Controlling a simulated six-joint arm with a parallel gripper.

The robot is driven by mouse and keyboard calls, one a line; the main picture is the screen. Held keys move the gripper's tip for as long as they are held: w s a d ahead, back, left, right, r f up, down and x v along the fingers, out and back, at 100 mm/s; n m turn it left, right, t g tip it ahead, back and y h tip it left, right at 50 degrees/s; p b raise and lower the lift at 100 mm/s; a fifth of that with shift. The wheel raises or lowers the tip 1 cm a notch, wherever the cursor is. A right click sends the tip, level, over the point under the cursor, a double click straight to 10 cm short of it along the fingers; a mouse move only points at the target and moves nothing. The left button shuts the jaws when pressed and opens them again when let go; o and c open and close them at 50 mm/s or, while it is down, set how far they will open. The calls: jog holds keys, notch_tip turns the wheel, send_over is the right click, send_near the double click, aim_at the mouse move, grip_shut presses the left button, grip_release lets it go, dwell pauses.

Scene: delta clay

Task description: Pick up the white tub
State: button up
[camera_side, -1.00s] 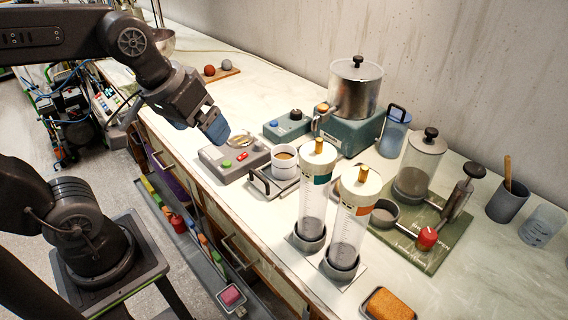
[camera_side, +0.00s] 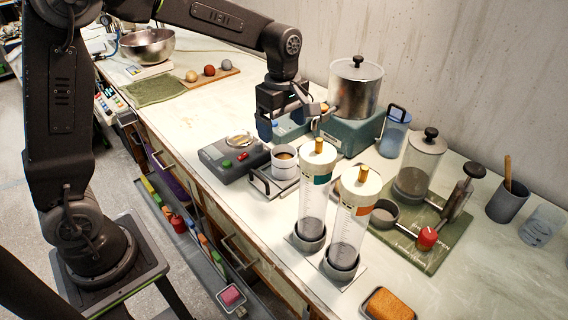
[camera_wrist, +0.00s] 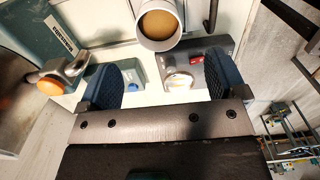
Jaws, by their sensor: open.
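The white tub (camera_side: 284,163), round and open-topped with brown content, stands upright on a small dark-framed tray (camera_side: 266,188) in the side view. In the wrist view the tub (camera_wrist: 158,42) is at the top centre, its upper part cut off by the frame edge. My gripper (camera_side: 284,124) is above and behind the tub in the side view, apart from it. In the wrist view its blue fingers (camera_wrist: 162,80) are spread with nothing held between them.
A grey box with red and green buttons (camera_side: 232,158) stands left of the tub. Two tall clear cylinders (camera_side: 313,205) (camera_side: 348,235) with white caps stand close in front and right. A metal pot (camera_side: 355,88) on a teal base is behind.

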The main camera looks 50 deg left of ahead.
aim_at(283, 156)
notch_tip(283, 156, down, 10)
jog(key=shift+w+d+f, duration=0.1)
dwell(0.4)
jog(key=shift+c, duration=0.2)
jog(key=c, duration=1.1)
jog(key=shift+c, duration=0.2)
